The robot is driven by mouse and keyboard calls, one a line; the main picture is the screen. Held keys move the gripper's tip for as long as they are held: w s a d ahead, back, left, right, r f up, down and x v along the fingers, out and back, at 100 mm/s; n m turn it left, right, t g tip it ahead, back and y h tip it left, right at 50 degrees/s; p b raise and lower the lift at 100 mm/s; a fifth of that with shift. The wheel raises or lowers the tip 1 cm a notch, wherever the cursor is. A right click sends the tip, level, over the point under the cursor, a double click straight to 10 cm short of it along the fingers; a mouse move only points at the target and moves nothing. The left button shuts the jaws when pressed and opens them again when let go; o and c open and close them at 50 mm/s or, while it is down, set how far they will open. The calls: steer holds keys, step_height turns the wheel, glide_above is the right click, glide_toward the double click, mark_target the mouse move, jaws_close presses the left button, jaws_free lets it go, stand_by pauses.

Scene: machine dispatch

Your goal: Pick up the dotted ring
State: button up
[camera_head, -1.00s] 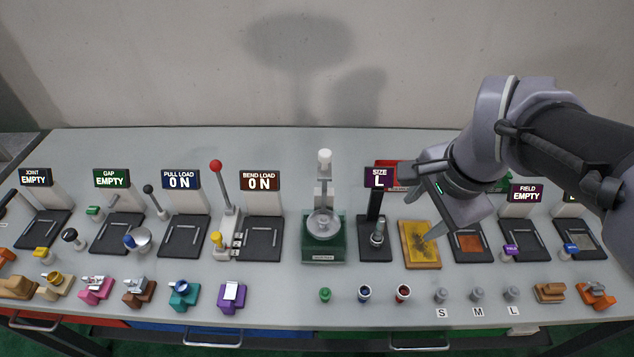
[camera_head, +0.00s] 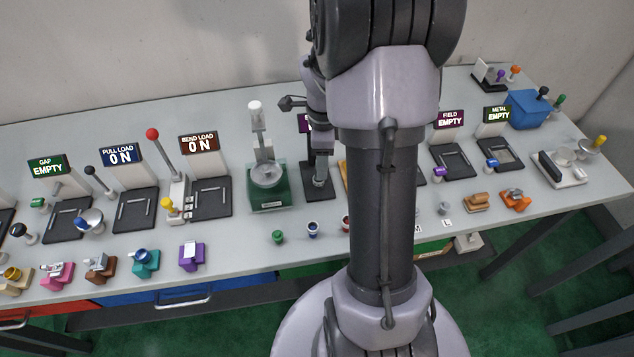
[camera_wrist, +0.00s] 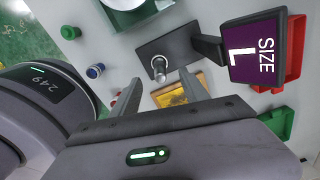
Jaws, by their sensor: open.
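No dots can be made out on any ring, so I cannot tell which one is the dotted ring. A black size station (camera_wrist: 172,48), whose sign (camera_wrist: 255,47) reads L, bears an upright metal post with a round top (camera_wrist: 158,68). My gripper (camera_wrist: 160,78) is open, its fingers pointing toward the post, one to each side of it in the wrist view. I see no contact. In the head view my gripper (camera_head: 322,165) is over the station, and my arm hides part of the table. Small green (camera_head: 278,237), blue (camera_head: 313,229) and red (camera_head: 346,222) round pieces stand in front.
A green-based machine (camera_head: 268,190) stands left of the size station. A yellow pad (camera_wrist: 180,92) lies close by on its other side. A red bin (camera_wrist: 292,70) is behind the sign. Testing stations with signs fill the left, and a blue bin (camera_head: 530,112) stands far right.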

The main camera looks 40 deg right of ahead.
steer(key=f, duration=0.2)
steer(key=f+b, duration=0.1)
steer(key=f, duration=0.1)
steer(key=f+b, duration=0.1)
steer(key=f, duration=0.1)
steer(key=shift+w+a+f, duration=0.15)
steer(key=shift+w+f, duration=0.05)
steer(key=shift+w, duration=0.15)
steer(key=shift+r, duration=0.1)
steer(key=shift+c, duration=1.1)
jaws_close()
